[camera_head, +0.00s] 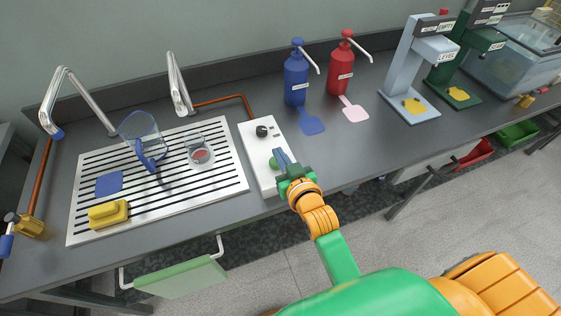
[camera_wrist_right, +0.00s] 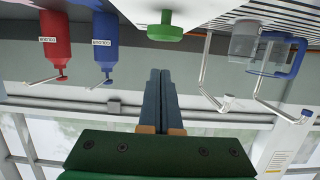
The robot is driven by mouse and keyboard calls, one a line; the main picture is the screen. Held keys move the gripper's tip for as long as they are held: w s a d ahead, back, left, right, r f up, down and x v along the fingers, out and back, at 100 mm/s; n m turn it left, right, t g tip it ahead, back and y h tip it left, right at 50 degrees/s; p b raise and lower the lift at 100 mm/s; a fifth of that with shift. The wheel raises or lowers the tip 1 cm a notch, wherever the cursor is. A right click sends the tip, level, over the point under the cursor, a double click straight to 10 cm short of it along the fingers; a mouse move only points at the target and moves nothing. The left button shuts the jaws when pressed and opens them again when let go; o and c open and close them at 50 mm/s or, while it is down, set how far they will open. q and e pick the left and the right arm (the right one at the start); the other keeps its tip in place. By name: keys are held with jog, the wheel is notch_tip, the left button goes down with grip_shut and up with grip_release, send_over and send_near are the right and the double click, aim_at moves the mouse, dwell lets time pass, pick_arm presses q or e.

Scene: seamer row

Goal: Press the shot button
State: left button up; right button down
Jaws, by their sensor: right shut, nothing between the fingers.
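A white control box (camera_head: 256,150) stands on the counter to the right of the drain tray. It carries a black knob (camera_head: 262,131) and, nearer the front, a round green button (camera_head: 273,163). My right gripper (camera_head: 281,157) is over the box, with its blue-grey fingers shut and empty just right of the green button. In the right wrist view the green button (camera_wrist_right: 165,31) shows whole, beyond the fingertips of my right gripper (camera_wrist_right: 160,72), with a gap between them in the picture. Any writing by the button is too small to read. My left gripper is not in view.
The striped drain tray (camera_head: 223,190) holds a blue pitcher (camera_head: 141,130), a clear cup (camera_head: 199,150) and a yellow sponge (camera_head: 108,214). Blue (camera_head: 297,80) and red (camera_head: 341,70) pump bottles stand behind the box. Grey and green machines stand at the right.

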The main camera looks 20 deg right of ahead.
jog(key=shift+s+f, duration=0.2)
jog(key=shift+f, duration=1.2)
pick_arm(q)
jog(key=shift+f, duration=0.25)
pick_arm(e)
notch_tip(320, 180, down, 2)
jog(key=shift+f+b, duration=0.1)
jog(key=shift+b, duration=0.65)
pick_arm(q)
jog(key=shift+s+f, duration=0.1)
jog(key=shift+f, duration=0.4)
pick_arm(e)
jog(key=r+p, duration=0.4)
jog(key=p, duration=0.1)
jog(key=shift+w+r, duration=0.2)
jog(key=shift+r, duration=0.2)
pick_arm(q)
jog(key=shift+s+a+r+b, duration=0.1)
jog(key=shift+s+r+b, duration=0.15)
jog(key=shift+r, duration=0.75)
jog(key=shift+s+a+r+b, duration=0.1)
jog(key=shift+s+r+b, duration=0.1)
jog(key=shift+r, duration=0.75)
pick_arm(e)
jog(key=v, duration=1)
jog(key=shift+s+f, duration=0.2)
jog(key=shift+f, duration=0.05)
